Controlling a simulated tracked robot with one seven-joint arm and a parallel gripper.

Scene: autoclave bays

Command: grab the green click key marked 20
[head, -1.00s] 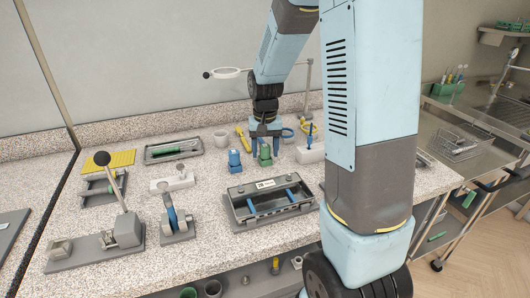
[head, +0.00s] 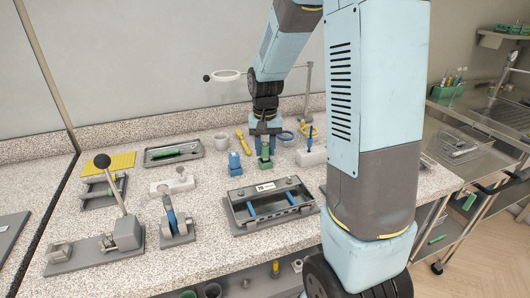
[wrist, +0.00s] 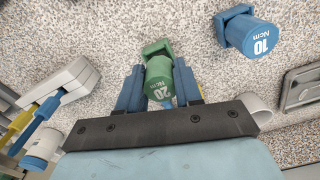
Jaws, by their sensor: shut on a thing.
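The green click key (wrist: 158,72) shows the marking 20 Ncm on its round end in the wrist view. My gripper (wrist: 158,88) is shut on it, with one blue finger pressed on each side of its body. In the head view the green key (head: 265,163) is upright below my gripper (head: 265,148), at the counter behind the grey tray. I cannot tell whether it still touches the counter. A blue click key marked 10 Ncm (wrist: 259,38) stands apart from the fingers; in the head view it is just left of the green one (head: 234,163).
A grey tray with blue bars (head: 240,217) lies in front of the keys. A white block holding a blue-handled tool (head: 312,157) is to the right. A cup (head: 221,141) and a yellow tool (head: 241,139) stand behind. A lever press (head: 126,232) is at front left.

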